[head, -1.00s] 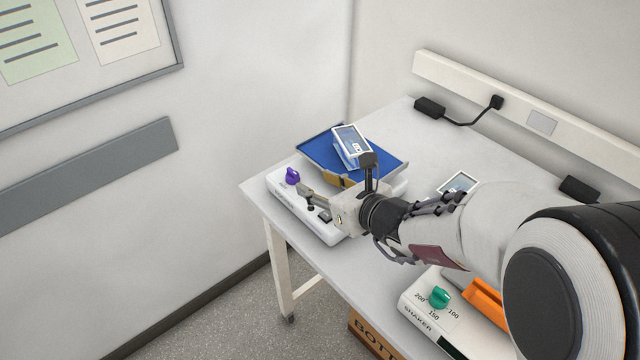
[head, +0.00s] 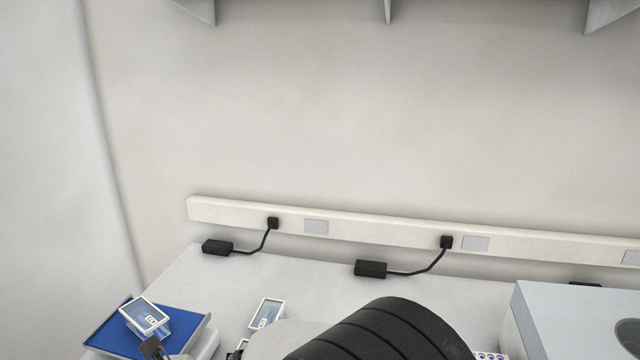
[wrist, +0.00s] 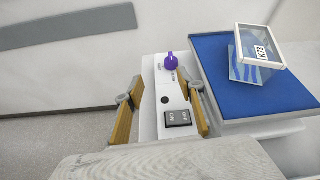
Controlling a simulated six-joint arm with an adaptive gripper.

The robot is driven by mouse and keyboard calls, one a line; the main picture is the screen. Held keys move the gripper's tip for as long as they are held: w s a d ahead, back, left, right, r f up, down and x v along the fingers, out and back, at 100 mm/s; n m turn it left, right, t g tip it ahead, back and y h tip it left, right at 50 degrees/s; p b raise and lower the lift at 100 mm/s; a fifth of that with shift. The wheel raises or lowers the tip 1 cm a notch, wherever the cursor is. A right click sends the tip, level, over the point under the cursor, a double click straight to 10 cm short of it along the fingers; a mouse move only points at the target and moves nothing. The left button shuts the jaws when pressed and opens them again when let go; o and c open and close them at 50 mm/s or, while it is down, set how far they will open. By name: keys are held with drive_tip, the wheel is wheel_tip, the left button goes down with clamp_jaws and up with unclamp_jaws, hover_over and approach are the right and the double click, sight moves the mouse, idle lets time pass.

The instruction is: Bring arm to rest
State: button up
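My gripper (wrist: 162,88) is open in the wrist view, its two tan-padded fingers apart with nothing between them. It is above the front of a white device with a purple knob (wrist: 170,62) and a dark rocker switch (wrist: 178,118). In the head view only a dark bit near the gripper shows at the bottom left; the fingers are out of frame. My arm crosses the bottom of that view.
A clear box with a white-rimmed lid (head: 144,316) sits on the device's blue platform (head: 185,323), right of my gripper in the wrist view (wrist: 225,95). Another white-rimmed box (head: 267,313) stands on the table (head: 200,275). A large grey machine (head: 545,320) is at right. Power adapters lie along the wall.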

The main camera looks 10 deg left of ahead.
drive_tip(key=s+d+n+g+h, duration=0.4)
drive_tip(key=s+d+n, duration=0.5)
drive_tip(key=d+n, duration=0.3)
drive_tip(key=d+r+n+t+h, duration=0.1)
drive_tip(key=d+r+t+h, duration=0.2)
drive_tip(key=d, duration=1.3)
drive_tip(key=w+d+r+n+t+h, duration=0.1)
drive_tip(key=d+r+n+t+h, duration=0.1)
drive_tip(key=d, duration=1.5)
drive_tip(key=w+d+r+n+t+h, duration=0.1)
drive_tip(key=d+r+t+h, duration=0.3)
drive_tip(key=d, duration=1.2)
drive_tip(key=shift+w+d+r+n, duration=0.15)
drive_tip(key=shift+w+d+n, duration=0.1)
drive_tip(key=shift+n, duration=0.25)
